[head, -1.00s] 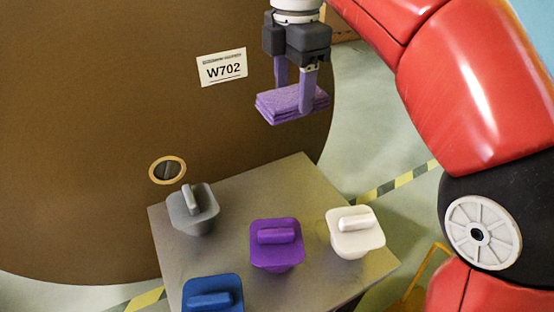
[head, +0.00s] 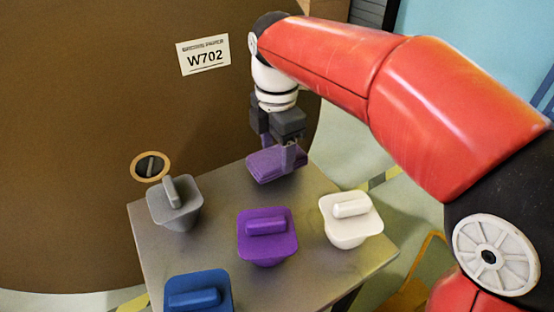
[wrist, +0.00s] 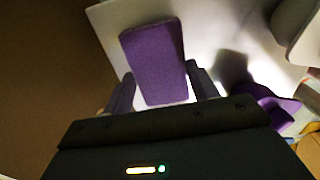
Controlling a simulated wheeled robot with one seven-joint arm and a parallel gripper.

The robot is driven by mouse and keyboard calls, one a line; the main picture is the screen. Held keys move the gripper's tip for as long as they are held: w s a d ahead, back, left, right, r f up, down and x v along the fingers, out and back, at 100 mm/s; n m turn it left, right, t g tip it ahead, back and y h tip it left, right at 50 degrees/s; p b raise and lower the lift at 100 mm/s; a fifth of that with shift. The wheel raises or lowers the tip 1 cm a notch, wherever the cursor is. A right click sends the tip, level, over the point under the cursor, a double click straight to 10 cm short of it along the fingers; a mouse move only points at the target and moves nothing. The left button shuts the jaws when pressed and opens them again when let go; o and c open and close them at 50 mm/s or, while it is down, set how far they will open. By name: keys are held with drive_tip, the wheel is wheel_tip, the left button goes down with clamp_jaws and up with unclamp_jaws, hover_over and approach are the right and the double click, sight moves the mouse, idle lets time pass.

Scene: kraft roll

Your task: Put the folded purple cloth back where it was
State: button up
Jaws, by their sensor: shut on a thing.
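The folded purple cloth (head: 272,166) is held between the fingers of my gripper (head: 278,157) in the head view. It is a flat, layered block over the back part of the grey table top (head: 325,268). In the wrist view the cloth (wrist: 157,60) lies between the two fingers (wrist: 163,92), with the pale table top behind it. My gripper is shut on it. I cannot tell whether the cloth touches the table.
On the table stand a grey lidded tub (head: 174,208), a purple one (head: 266,240), a white one (head: 347,222) and a blue one (head: 198,294), all with bar handles. The big brown roll (head: 70,150), labelled W702 (head: 203,55), stands close behind the table's left side.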

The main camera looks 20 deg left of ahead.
sight(277, 155)
wheel_tip(277, 155, down, 3)
drive_tip(key=shift+r, duration=0.15)
drive_tip(key=o, duration=0.9)
wheel_tip(277, 155, up, 12)
drive_tip(key=shift+r+p, duration=0.1)
drive_tip(key=shift+p, duration=0.95)
